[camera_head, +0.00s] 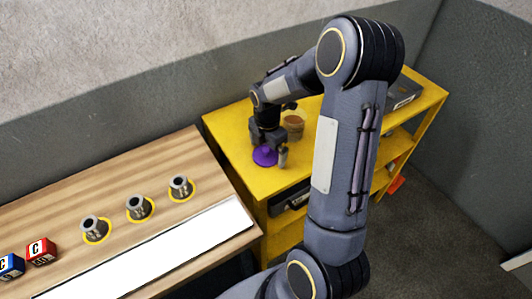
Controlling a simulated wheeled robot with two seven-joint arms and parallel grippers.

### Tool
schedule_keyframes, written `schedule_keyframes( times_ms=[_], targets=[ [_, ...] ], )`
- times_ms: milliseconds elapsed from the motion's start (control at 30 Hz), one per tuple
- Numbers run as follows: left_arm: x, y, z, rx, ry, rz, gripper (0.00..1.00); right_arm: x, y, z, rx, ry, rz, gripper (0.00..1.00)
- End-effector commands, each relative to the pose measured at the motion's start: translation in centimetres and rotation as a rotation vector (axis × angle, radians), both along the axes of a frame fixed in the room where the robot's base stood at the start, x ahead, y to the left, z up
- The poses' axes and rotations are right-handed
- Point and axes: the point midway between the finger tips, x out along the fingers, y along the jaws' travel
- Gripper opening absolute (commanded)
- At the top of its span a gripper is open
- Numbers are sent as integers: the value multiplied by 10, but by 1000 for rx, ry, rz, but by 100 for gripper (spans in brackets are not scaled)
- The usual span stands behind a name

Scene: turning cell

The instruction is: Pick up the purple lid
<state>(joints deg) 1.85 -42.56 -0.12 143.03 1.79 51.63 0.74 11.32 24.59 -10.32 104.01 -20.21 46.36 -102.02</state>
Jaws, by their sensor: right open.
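The purple lid (264,156) lies on top of the yellow shelf unit (232,126), near its front left part. My right gripper (268,160) points down over the lid, with its fingers on either side of it. The gripper is open, and its fingers hide part of the lid. I cannot tell whether the fingers touch it. My left gripper is not in view.
A brownish jar (293,126) stands close behind the right gripper. A dark grey case (404,92) lies at the shelf's far right. The wooden table (150,160) at left holds three metal parts (138,208) on yellow rings, a white sheet (165,255) and lettered cubes (40,251).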

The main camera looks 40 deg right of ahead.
Motion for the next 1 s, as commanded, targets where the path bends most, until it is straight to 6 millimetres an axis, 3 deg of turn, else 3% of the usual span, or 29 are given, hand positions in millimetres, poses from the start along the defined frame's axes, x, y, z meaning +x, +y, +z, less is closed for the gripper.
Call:
schedule_keyframes(
  times_ms=[67, 400, 767, 1000],
  targets=[
    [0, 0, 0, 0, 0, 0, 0, 0, 0, 0, 0, 0, 0, 100],
    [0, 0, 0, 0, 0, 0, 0, 0, 0, 0, 0, 0, 0, 57],
    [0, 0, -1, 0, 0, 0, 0, 0, 0, 5, 0, -1, 0, 55],
    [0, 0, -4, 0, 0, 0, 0, 1, 0, 33, 0, -6, 0, 55]
  ],
)
